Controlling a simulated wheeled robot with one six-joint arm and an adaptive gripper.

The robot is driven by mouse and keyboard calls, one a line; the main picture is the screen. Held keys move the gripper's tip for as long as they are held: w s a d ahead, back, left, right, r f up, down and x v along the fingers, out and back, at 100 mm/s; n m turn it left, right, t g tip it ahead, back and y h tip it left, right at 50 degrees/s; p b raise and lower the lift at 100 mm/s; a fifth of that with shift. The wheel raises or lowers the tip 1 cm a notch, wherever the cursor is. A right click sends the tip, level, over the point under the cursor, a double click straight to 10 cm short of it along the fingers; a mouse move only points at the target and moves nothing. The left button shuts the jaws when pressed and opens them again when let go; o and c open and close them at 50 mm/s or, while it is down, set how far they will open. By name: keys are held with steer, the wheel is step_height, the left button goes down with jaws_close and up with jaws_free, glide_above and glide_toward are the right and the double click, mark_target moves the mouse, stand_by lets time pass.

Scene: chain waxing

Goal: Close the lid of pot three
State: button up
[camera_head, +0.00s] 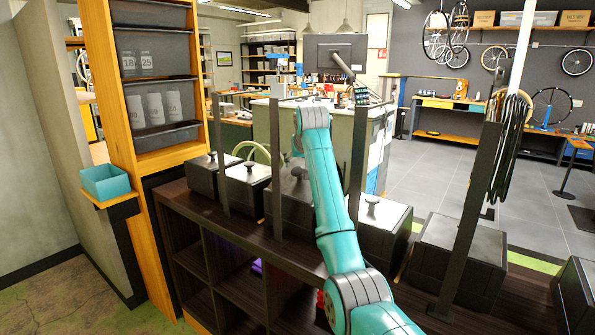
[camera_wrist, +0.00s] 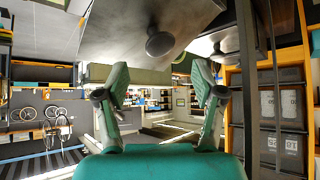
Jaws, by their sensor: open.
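A row of dark box-shaped pots with knobbed lids stands on the dark shelf unit (camera_head: 225,225) in the head view. No numbers on them are readable. The third pot from the left (camera_head: 282,208) is partly behind my arm and a post. Its dark knob shows beside my arm, and I cannot tell how far its lid is open. In the wrist view, a grey lid surface (camera_wrist: 110,30) with a round dark knob (camera_wrist: 160,43) is close above my gripper (camera_wrist: 160,68). My gripper is open and empty, its fingers apart from the knob. My arm hides it in the head view.
Upright dark posts (camera_head: 274,165) rise between the pots, close to my arm. Another pot (camera_head: 382,228) stands just right of my arm. A wooden rack with dark bins (camera_head: 155,75) is at the left. A pale hose loop (camera_head: 258,147) shows behind the pots. Grey floor lies beyond.

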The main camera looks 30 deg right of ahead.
mark_target(298, 171)
steer(key=x, duration=0.7)
steer(key=shift+w+f, duration=0.1)
jaws_close()
